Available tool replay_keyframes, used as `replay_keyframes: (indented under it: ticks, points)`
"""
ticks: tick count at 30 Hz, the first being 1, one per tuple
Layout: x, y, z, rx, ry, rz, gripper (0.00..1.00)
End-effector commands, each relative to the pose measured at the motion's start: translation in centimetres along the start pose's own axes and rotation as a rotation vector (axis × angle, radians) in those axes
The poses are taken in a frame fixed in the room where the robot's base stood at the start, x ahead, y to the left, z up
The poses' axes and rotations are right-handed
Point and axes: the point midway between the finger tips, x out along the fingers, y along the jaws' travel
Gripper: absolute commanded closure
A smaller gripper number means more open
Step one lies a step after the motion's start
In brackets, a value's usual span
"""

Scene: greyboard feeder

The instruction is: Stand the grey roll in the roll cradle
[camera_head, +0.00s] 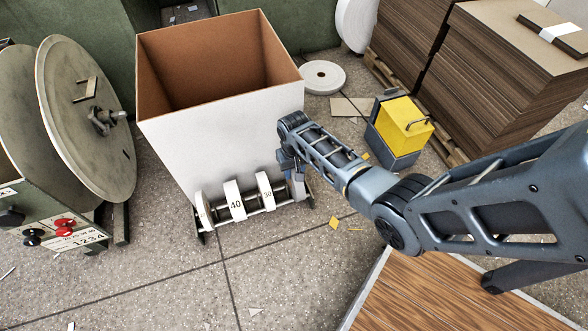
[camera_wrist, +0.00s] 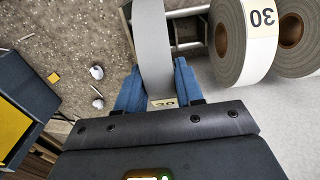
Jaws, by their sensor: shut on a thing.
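The grey roll (camera_wrist: 153,45) is seen edge-on in the wrist view, with a partly hidden label near my gripper. My gripper (camera_wrist: 158,92) is shut on it, one blue finger on each side. The roll cradle (camera_wrist: 188,28) shows behind it as metal rails. The roll is over or between the rails at one end; I cannot tell whether it rests on them. In the head view the cradle (camera_head: 277,207) stands on the floor, and my gripper (camera_head: 297,178) is at its right end, largely hiding the roll.
A tall white box (camera_head: 210,135) is right behind the cradle. A yellow-topped case (camera_head: 402,123) stands to the right. Open floor lies in front.

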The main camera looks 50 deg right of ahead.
Motion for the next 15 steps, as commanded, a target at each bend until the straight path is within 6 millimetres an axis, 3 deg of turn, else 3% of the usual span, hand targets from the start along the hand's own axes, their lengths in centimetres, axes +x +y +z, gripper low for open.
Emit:
replay_keyframes:
  ticks: [4,5,13,15]
  points:
    - [-0.08,0.01,-0.06,0.000,0.001,0.000,1.00]
    - [-0.08,0.02,-0.06,0.000,0.001,0.000,0.61]
    - [-0.06,0.02,-0.02,0.001,0.000,0.000,0.35]
    - [-0.05,0.02,-0.02,0.001,0.000,0.000,0.34]
